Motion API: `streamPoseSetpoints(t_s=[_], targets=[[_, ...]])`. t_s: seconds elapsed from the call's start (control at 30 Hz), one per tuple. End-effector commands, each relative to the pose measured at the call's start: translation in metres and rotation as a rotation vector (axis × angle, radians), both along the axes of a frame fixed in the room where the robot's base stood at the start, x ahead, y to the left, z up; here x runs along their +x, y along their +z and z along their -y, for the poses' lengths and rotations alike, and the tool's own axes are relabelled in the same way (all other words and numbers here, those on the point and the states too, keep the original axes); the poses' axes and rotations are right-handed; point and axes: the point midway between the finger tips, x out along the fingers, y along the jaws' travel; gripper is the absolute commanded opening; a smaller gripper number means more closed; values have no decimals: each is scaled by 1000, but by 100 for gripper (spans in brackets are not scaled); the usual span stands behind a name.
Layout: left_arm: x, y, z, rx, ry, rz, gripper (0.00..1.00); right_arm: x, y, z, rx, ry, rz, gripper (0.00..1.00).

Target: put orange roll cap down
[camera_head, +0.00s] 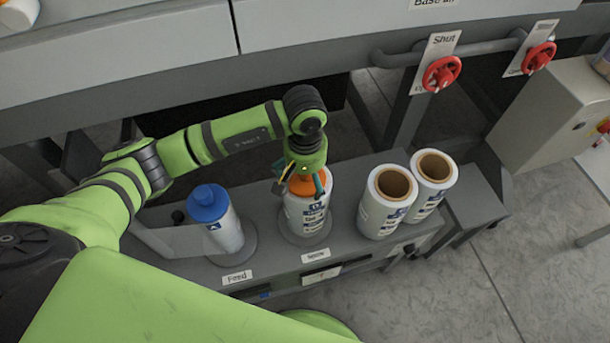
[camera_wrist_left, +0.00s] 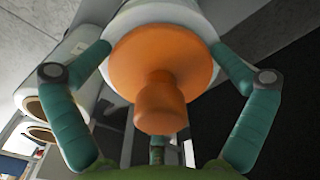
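The orange roll cap (camera_head: 300,187) sits at the top of a white labelled roll (camera_head: 306,213), which stands upright on a round grey base. In the left wrist view the cap (camera_wrist_left: 158,75) shows as a wide disc with a knob facing the camera. My left gripper (camera_head: 304,184) is over this roll from above. Its two teal fingers (camera_wrist_left: 160,46) are bent in on either side of the cap, with their tips against its rim. Whether the cap rests fully on the roll is hard to tell. My right gripper is not in view.
A roll with a blue cap (camera_head: 208,203) stands to the left above a "Feed" label (camera_head: 237,277). Two uncapped rolls (camera_head: 384,202) (camera_head: 433,182) stand close on the right. The grey bench (camera_head: 270,262) carries them. Red valve handles (camera_head: 441,74) (camera_head: 539,58) are behind.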

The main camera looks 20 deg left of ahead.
Motion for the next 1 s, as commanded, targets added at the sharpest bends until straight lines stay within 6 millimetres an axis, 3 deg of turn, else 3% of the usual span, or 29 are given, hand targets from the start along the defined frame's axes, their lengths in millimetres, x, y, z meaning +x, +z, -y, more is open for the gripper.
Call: streamPoseSetpoints(t_s=[0.03, 0.07, 0.3, 0.33, 0.7, 1.0], targets=[[-7, -12, -1, 8, -2, -20, 100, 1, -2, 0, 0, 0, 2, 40], [-7, -12, -1, 8, -2, -20, 100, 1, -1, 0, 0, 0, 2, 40], [-7, 7, -1, 8, -4, -22, 100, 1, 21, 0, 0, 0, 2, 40], [-5, 10, -1, 7, -5, -15, 100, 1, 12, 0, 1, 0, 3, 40], [-5, 96, 0, 7, -5, -10, 100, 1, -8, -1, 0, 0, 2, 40], [-5, 124, 0, 6, -5, -13, 100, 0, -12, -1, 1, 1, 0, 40]])
